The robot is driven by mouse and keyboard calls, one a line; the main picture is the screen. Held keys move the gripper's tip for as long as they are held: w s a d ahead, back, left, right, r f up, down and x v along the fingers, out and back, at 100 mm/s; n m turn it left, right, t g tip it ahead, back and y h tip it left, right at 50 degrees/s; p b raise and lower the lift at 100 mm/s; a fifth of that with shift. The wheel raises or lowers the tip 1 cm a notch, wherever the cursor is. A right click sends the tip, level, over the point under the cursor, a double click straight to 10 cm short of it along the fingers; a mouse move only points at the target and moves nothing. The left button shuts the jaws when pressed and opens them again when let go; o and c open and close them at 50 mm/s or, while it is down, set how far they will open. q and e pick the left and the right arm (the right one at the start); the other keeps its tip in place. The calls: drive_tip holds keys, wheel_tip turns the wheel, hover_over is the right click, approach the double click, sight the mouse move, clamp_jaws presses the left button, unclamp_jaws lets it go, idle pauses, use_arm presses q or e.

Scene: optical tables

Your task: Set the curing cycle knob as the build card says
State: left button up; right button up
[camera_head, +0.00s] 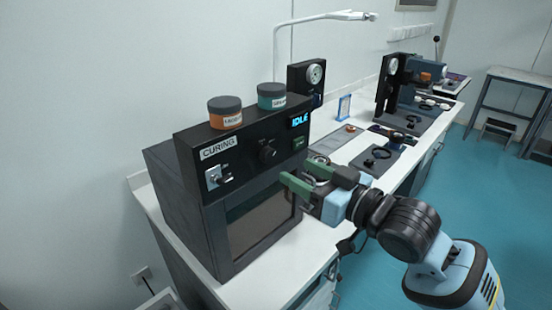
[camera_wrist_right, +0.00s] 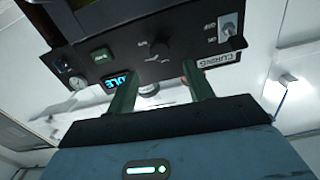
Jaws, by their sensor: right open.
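The curing unit (camera_head: 165,165) is a dark box with a "CURING" label and a lit "IDLE" display. Its round black knob (camera_head: 267,152) is on the front panel, and it also shows in the right wrist view (camera_wrist_right: 160,48). The knob's setting is too small to read. My right gripper (camera_head: 297,172) has green fingers, open and empty, in front of the panel, below and right of the knob. In the wrist view the knob lies beyond the gap between the fingertips (camera_wrist_right: 158,70), apart from them. A small blue-edged card stand (camera_head: 344,107) is farther back, its text unreadable. My left gripper is out of view.
A toggle switch (camera_head: 213,177) and a green button (camera_head: 299,143) flank the knob. An orange-labelled jar (camera_head: 225,113) and a teal-labelled jar (camera_head: 271,97) stand on top of the unit. A gauge device (camera_head: 306,78) stands behind.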

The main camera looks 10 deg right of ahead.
sight(271, 158)
drive_tip(key=shift+x, duration=3.8)
drive_tip(key=c, duration=1)
drive_tip(key=shift+o, duration=0.2)
drive_tip(key=shift+n, duration=0.4)
drive_tip(key=n, duration=0.5)
drive_tip(key=shift+n, duration=0.3)
drive_tip(key=n, duration=0.5)
drive_tip(key=shift+n, duration=0.4)
